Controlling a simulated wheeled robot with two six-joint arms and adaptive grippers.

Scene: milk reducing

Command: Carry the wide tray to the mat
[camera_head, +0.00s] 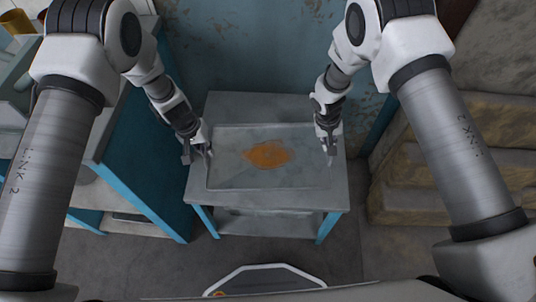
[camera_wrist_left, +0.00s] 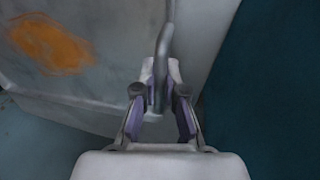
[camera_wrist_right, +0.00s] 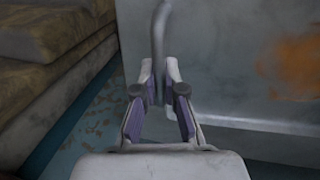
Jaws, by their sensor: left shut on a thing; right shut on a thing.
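The wide grey tray (camera_head: 225,177) is over the top of a small grey table, between my two grippers; I cannot tell whether it touches the tabletop. An orange patch (camera_head: 267,154) shows in its middle; I cannot tell whether it is a stain. My left gripper (camera_head: 198,152) is shut on the tray's left handle, a curved grey bar (camera_wrist_left: 163,55) between the fingers in the left wrist view. My right gripper (camera_head: 328,147) is shut on the right handle, a similar bar (camera_wrist_right: 158,35) in the right wrist view. I cannot make out a separate mat.
The small table (camera_head: 270,199) has blue legs and a lower shelf. A blue-sided cabinet (camera_head: 150,165) stands close on its left. Brown stepped blocks (camera_head: 410,180) are on the right. A worn blue wall (camera_head: 250,50) is behind. Grey floor (camera_head: 190,262) shows in front.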

